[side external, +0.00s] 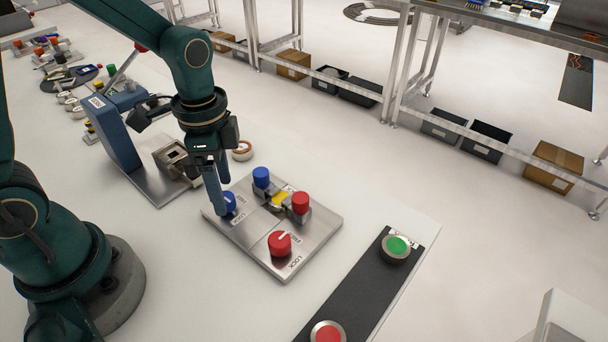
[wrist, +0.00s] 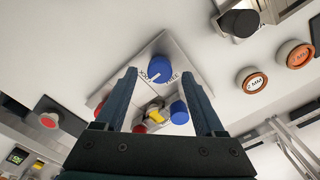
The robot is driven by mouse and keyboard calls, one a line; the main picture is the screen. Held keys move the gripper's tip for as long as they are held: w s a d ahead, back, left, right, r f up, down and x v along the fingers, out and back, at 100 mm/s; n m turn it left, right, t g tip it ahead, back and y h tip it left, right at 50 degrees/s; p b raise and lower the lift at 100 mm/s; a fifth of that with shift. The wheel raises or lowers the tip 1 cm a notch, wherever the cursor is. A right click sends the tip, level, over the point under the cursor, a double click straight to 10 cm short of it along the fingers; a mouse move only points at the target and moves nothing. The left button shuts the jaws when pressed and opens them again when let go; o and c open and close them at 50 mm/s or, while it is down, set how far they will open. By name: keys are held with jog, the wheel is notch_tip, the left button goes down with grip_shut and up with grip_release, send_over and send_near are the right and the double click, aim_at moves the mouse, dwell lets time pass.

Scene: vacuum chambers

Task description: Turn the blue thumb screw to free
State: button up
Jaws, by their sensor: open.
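A metal plate (side external: 313,224) on the table carries blue and red knobs. The near-left blue thumb screw (side external: 230,202) is partly hidden by my gripper's finger in the side view. In the wrist view the blue thumb screw (wrist: 162,65) shows between and beyond the fingertips, with a white line pointing down-left toward the left-hand label, apparently LOCK; FREE is on the right. My gripper (side external: 222,198) is open, with its fingers straddling this screw in the side view; contact cannot be told. It also shows in the wrist view (wrist: 159,74).
A second blue knob (side external: 261,177), two red knobs (side external: 280,243) (side external: 300,203) and a yellow part (side external: 280,200) stand close by on the plate. A blue stand (side external: 118,135) is to the left. A dark strip with green (side external: 396,246) and red (side external: 327,333) buttons lies right.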

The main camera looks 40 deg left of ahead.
jog(key=shift+f, duration=0.85)
grip_shut()
